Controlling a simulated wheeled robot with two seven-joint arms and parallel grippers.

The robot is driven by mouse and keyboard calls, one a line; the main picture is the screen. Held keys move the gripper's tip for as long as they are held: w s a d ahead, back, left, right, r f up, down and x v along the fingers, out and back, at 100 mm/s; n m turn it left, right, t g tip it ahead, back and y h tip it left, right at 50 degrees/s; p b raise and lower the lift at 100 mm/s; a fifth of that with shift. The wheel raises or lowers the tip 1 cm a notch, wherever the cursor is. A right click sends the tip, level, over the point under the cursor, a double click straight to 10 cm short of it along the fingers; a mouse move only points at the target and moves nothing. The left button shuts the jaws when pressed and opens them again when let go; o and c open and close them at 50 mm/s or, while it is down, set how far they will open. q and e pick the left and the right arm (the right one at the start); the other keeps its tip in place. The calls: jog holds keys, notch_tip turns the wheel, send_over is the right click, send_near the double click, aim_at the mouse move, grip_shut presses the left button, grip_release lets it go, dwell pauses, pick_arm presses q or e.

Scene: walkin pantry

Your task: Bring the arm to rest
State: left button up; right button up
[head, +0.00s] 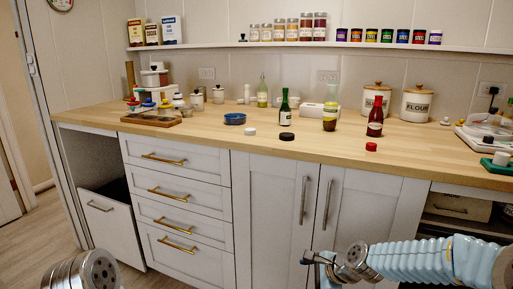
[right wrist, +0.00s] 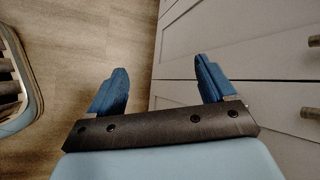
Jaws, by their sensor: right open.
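My right arm (head: 420,262) reaches in from the right in the head view, low in front of the white cabinet doors and below the counter edge. In the right wrist view my right gripper (right wrist: 163,84) is open, with two blue fingers spread apart and nothing between them. The floor shows between and beyond the fingers, with pale cabinet fronts beside them. At the bottom left of the head view only a metal end of my left arm (head: 88,272) shows; its gripper is out of view.
The wooden counter (head: 260,145) carries a green bottle (head: 285,115), a red bottle (head: 376,118), a blue bowl (head: 235,118) and canisters. Drawer handles (head: 175,228) and long door handles (head: 303,202) stick out from the cabinet fronts. A low drawer (head: 108,215) at the left stands open.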

jog(key=s+a+f+n+g, duration=0.1)
jog(key=s+f+n+g, duration=0.1)
jog(key=s+f+n, duration=0.6)
jog(key=s+a+f+n+g+h, duration=0.1)
jog(key=s+f+n, duration=0.7)
jog(key=s+f, duration=1)
jog(key=shift+a+f+g+h, duration=0.4)
jog(key=shift+a+g, duration=0.4)
jog(key=shift+g, duration=0.4)
